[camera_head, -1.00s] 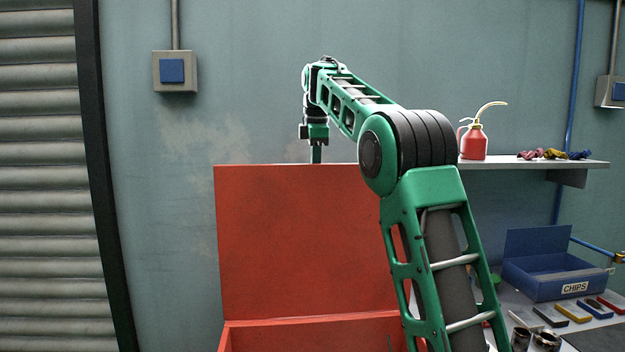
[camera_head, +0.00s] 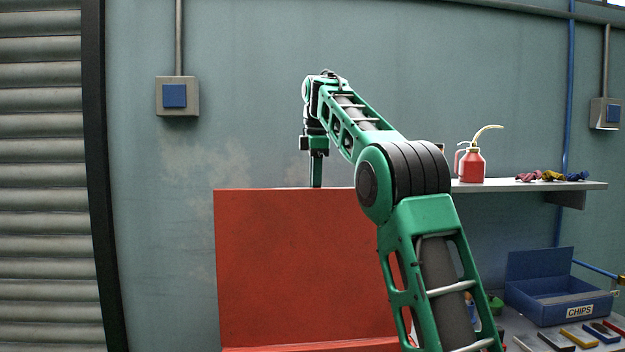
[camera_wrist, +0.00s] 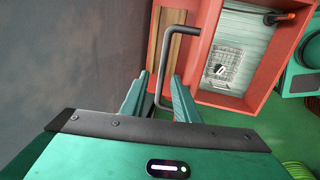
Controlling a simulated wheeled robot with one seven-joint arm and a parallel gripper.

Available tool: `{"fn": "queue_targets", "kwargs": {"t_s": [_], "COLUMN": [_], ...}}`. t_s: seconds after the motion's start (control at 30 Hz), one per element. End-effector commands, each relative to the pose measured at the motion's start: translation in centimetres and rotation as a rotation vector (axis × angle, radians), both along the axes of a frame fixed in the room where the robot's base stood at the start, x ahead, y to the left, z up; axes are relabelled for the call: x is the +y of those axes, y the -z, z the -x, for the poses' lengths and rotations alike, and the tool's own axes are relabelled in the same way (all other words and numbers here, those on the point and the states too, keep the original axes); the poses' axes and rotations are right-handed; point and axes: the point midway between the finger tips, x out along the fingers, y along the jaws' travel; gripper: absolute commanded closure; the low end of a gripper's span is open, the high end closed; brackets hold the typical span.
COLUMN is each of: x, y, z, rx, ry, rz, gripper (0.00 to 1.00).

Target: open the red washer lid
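The red washer lid (camera_head: 290,265) stands upright, its broad face toward the head camera. My gripper (camera_head: 316,180) is at the lid's top edge, pointing down. In the wrist view my gripper (camera_wrist: 160,78) has its two teal fingers apart, with a dark bar handle (camera_wrist: 167,60) running between them. The fingers do not appear closed on the handle. The open red washer tub (camera_wrist: 262,92) shows to the right in the wrist view, with a wire basket (camera_wrist: 222,70) inside. The lid's far face is hidden in the head view.
A shelf (camera_head: 520,186) on the right holds a red oil can (camera_head: 471,165) and rags. My arm covers the lid's right side. A shutter (camera_head: 50,180) stands left.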

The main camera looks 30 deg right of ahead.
Motion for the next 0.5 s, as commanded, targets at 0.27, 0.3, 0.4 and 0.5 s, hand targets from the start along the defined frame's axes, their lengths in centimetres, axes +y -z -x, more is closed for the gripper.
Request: {"fn": "queue_targets", "kwargs": {"t_s": [0.27, 0.3, 0.4, 0.5], "x": [0.2, 0.2, 0.3, 0.3], "y": [-2.9, -3.2, -3.7, -4.1], "z": [0.2, 0.2, 0.4, 0.5], "rx": [-0.002, -0.001, -0.001, 0.0], "ry": [-0.001, -0.001, 0.001, 0.001], "rz": [0.0, 0.0, 0.0, 0.0], "gripper": [0.72, 0.72, 0.72, 0.72]}}
